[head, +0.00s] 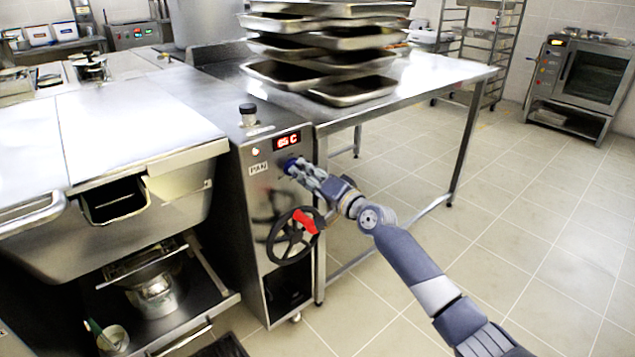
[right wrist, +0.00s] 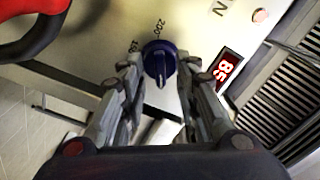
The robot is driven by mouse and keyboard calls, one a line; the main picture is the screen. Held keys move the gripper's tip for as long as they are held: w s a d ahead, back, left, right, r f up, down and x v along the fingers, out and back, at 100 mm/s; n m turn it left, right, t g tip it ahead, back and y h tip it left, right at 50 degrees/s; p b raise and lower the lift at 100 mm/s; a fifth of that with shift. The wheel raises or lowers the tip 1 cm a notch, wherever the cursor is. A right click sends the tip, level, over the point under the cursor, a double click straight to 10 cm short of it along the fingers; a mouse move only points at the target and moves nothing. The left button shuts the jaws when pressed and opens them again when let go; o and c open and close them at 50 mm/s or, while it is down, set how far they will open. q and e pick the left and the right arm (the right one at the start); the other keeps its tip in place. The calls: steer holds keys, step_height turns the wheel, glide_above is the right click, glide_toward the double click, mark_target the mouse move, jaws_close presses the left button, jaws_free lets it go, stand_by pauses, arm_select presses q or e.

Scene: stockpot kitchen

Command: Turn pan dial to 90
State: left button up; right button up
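The blue pan dial (head: 291,165) is on the steel front panel, right of the "PAN" label (head: 258,168). The red display (head: 287,140) above it looks like 65 or 85 C. My right gripper (head: 300,168) is at the dial. In the right wrist view, the dial (right wrist: 159,63) lies between the fingertips of my right gripper (right wrist: 159,66), one on each side, spread apart. Narrow gaps seem to show beside the dial; contact is hard to judge. Scale numbers show around the dial, including 200. My left gripper is not in view.
A black handwheel with a red handle (head: 305,222) sits just below the dial. A steel table (head: 428,72) with stacked trays (head: 352,92) stands right of the panel. A lidded steel pan unit (head: 120,130) is on the left. Floor at right is clear.

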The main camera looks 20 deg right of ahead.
steer(key=v, duration=1.1)
steer(key=shift+s, duration=0.35)
steer(key=shift+d, duration=0.1)
